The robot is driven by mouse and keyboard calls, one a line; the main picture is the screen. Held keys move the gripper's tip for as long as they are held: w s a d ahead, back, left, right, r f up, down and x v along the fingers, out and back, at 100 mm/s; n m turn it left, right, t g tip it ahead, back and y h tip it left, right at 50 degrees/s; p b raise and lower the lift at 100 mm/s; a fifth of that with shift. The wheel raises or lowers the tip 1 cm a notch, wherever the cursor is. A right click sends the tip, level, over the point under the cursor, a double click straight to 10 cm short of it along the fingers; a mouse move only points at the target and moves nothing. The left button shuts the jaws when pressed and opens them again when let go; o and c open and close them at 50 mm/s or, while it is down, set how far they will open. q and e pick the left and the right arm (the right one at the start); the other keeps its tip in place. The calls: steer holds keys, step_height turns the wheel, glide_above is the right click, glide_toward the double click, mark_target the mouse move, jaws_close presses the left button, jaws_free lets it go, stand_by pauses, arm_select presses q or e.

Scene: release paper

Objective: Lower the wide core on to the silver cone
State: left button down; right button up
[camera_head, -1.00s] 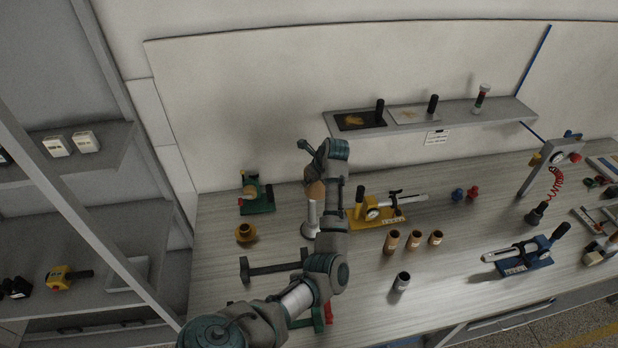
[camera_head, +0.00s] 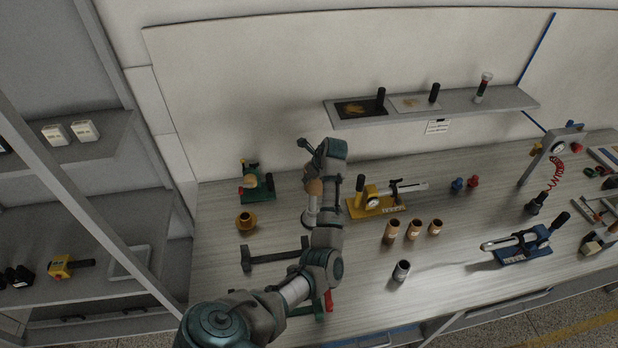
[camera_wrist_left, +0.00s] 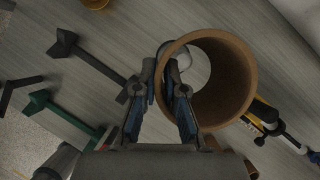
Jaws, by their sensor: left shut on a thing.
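The wide core (camera_head: 314,187) is a short brown tube held in my left gripper (camera_head: 312,174). In the left wrist view the core (camera_wrist_left: 236,92) is a large ring, and the left gripper (camera_wrist_left: 164,78) is shut on its wall. The silver cone (camera_head: 309,219) stands on the bench on a round base, just below the core; my arm covers part of it. In the left wrist view a pale rounded part, probably the cone, shows by the fingertips and through the core's opening. I cannot tell whether core and cone touch. My right gripper is not in view.
A yellow clamp tool (camera_head: 377,203) stands close right of the cone. A brass flanged piece (camera_head: 245,221) and a green tool (camera_head: 257,188) are to the left. A dark bar stand (camera_head: 274,256) lies in front. Several small tubes (camera_head: 413,229) stand to the right.

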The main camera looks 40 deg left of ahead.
arm_select(q)
steer(key=shift+a, duration=0.45)
steer(key=shift+s+a+f, duration=0.1)
steer(key=shift+a+f, duration=0.05)
steer(key=shift+a, duration=0.05)
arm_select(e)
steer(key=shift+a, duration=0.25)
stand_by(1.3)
arm_select(q)
steer(key=shift+a, duration=0.1)
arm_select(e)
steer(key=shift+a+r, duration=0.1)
